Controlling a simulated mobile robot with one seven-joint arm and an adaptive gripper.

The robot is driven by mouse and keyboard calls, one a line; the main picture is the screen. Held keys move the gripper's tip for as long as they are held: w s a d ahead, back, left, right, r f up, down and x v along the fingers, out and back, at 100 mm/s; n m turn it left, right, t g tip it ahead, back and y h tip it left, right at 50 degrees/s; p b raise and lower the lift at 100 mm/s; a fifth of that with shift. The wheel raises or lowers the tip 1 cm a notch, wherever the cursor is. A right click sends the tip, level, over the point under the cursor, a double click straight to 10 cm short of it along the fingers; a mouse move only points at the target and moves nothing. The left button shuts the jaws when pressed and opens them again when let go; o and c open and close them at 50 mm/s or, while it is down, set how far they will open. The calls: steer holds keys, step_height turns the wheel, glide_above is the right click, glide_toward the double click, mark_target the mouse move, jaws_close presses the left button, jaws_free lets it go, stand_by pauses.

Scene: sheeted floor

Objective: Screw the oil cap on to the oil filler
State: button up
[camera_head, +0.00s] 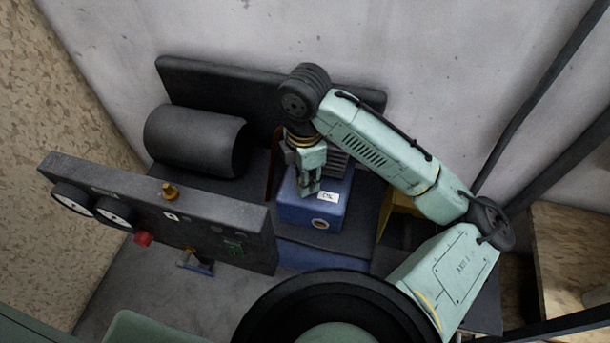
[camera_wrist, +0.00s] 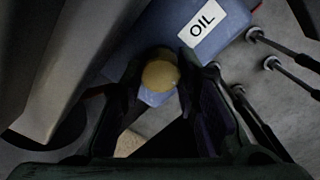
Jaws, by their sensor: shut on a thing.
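My gripper (camera_head: 309,190) is over the top of the blue housing (camera_head: 328,212), beside its white OIL label (camera_head: 328,196). In the wrist view, my gripper (camera_wrist: 160,85) is shut on a round yellow oil cap (camera_wrist: 160,72), with one finger on each side. The OIL label (camera_wrist: 202,22) is close beside the cap on the blue surface. The oil filler is not visible; the cap and fingers may cover it. I cannot tell whether the cap touches the filler or is above it.
A dark panel (camera_head: 230,228) with gauges, a brass fitting (camera_head: 170,190) and a red button (camera_head: 143,239) stands at left. A black cylinder (camera_head: 195,141) lies behind it. A dark upright plate (camera_head: 215,92) and grey wall stand behind the housing.

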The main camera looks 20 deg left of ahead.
jaws_close()
steer(key=m+p, duration=0.3)
steer(key=shift+s+r+m, duration=0.1)
steer(key=shift+r+m, duration=0.2)
steer(key=m+p, duration=0.3)
steer(key=m, duration=0.5)
steer(key=shift+f, duration=0.3)
steer(key=m, duration=0.4)
steer(key=shift+m, duration=0.3)
steer(key=m, duration=0.3)
